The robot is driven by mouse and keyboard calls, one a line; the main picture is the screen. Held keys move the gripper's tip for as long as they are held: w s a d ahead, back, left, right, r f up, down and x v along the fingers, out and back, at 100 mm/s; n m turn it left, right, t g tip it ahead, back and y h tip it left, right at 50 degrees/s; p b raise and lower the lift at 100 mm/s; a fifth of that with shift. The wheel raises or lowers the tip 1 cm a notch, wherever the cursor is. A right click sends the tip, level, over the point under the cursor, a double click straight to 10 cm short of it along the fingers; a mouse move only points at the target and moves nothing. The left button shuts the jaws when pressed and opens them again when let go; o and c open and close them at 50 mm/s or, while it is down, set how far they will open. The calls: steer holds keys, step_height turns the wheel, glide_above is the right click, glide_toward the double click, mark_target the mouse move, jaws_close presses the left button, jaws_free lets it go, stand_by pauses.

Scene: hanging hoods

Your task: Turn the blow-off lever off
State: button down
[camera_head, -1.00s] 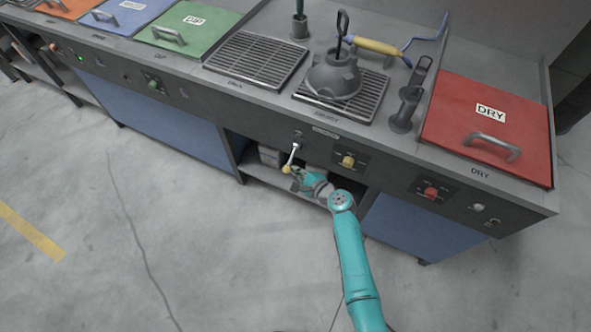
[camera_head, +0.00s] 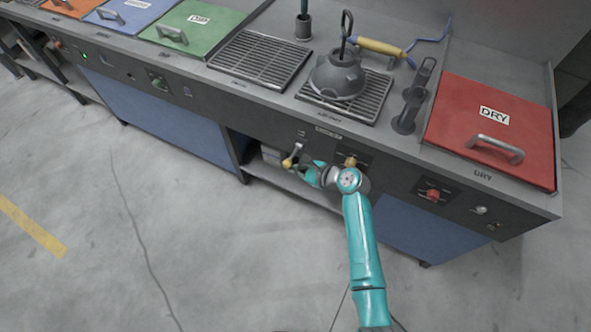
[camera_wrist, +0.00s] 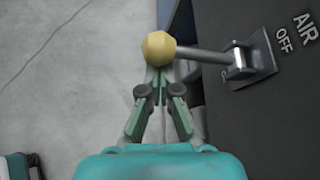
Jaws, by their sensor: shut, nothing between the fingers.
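The blow-off lever has a yellow knob (camera_head: 288,162) on a metal rod and sticks out from the bench's front panel. In the wrist view the knob (camera_wrist: 158,48) is just beyond my fingertips, and the rod (camera_wrist: 203,56) runs right to a pivot plate (camera_wrist: 256,62). An OFF label (camera_wrist: 285,39) is beside the plate; another label is partly hidden by the pivot. My gripper (camera_wrist: 163,75) is shut and empty, its fingertips at the knob's near side. I cannot tell whether they touch it. In the head view my gripper (camera_head: 303,172) is just right of the knob.
A yellow knob (camera_head: 350,161) on the panel is close behind my wrist. A red knob (camera_head: 433,194) is further right. Under the panel is an open shelf (camera_head: 295,188). A dark domed vessel (camera_head: 338,74) stands on a grate above. The floor in front is clear.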

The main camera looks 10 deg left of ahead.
steer(key=shift+w+r+m+g+y, duration=0.1)
steer(key=shift+r+m+g+y, duration=0.1)
steer(key=shift+r+m+g, duration=0.6)
steer(key=shift+w+r+m+g+y, duration=0.15)
steer(key=shift+r+m+g, duration=0.25)
steer(key=shift+r, duration=0.7)
steer(key=shift+r, duration=0.15)
glide_toward(290, 161)
steer(key=d+f, duration=0.1)
steer(key=s+d+f, duration=0.1)
steer(key=f, duration=0.1)
steer(key=shift+s+d, duration=0.1)
steer(key=shift+d, duration=0.05)
steer(key=shift+f, duration=0.1)
